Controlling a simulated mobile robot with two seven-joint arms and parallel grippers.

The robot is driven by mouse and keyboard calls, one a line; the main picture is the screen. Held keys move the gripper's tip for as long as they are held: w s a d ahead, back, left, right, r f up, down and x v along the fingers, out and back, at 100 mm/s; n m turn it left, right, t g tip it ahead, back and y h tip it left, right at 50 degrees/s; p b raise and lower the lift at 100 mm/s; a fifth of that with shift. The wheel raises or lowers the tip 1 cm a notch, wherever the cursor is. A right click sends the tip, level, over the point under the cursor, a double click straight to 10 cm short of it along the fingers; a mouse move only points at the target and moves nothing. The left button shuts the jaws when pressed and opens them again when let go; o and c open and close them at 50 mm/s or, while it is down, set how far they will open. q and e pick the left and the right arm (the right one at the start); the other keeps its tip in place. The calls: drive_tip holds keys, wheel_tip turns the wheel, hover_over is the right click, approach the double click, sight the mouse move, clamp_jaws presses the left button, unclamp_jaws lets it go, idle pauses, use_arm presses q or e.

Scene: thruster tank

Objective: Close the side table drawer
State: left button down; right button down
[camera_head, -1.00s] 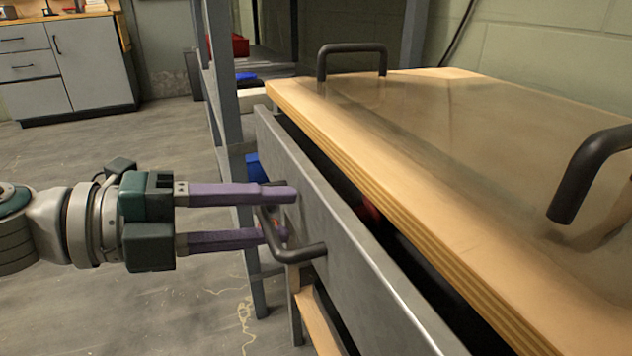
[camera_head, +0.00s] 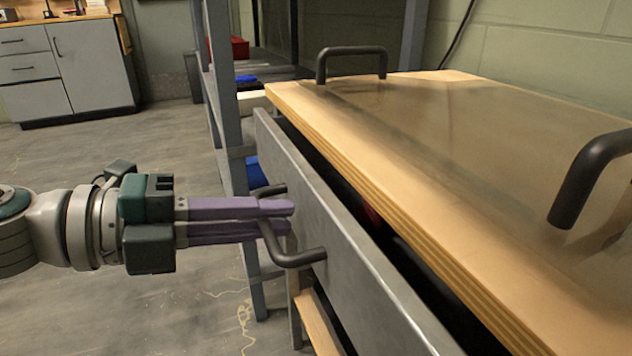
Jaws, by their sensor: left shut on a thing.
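The side table drawer (camera_head: 335,235) has a grey metal front and stands partly open, with a dark gap between it and the wooden table top (camera_head: 400,190). A dark bar handle (camera_head: 298,258) sticks out from the drawer front. My left gripper (camera_head: 290,217) comes in from the left, its purple fingers close together and shut on the drawer handle near the handle's far end. The fingertips are close to the drawer front. The inside of the drawer is mostly hidden, with a bit of red (camera_head: 372,213) in the gap. My right gripper is not in view.
Two dark handles stand on the table top, one at the back (camera_head: 350,50) and one at the right (camera_head: 590,175). A grey shelf frame (camera_head: 228,110) with a blue bin (camera_head: 254,172) stands behind the drawer. Open floor lies to the left.

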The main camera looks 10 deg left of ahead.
sight(300, 209)
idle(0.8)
use_arm(q)
drive_tip(key=x, duration=0.3)
drive_tip(key=shift+w+d+r, duration=0.1)
drive_tip(key=shift+w+r, duration=0.05)
drive_tip(key=shift+r, duration=0.2)
drive_tip(key=shift+w+d, duration=0.2)
drive_tip(key=shift+d, duration=0.15)
drive_tip(key=shift+a+f, duration=0.1)
drive_tip(key=c, duration=1.1)
unclamp_jaws()
drive_tip(key=shift+o, duration=1.1)
